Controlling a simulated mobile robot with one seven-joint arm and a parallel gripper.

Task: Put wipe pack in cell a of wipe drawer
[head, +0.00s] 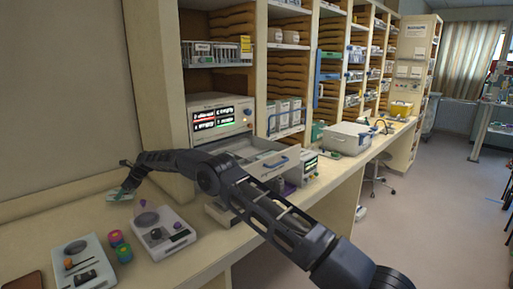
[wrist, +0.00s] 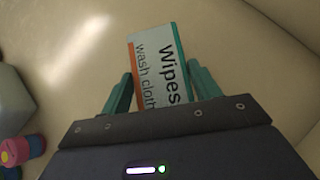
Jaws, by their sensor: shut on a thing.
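The wipe pack (wrist: 163,68) is a white packet with teal and orange edges, printed "Wipes" and "wash cloth". My gripper (wrist: 160,88) has its two teal fingers on either side of the pack and is shut on it. In the head view my gripper (head: 128,182) is at the far left of the counter, with the pack (head: 117,196) small beneath it. I cannot tell whether the pack touches the counter.
A unit with lit displays (head: 222,117) stands behind the drawer. A grey box (head: 347,138) is farther right. Bare counter lies left of my gripper.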

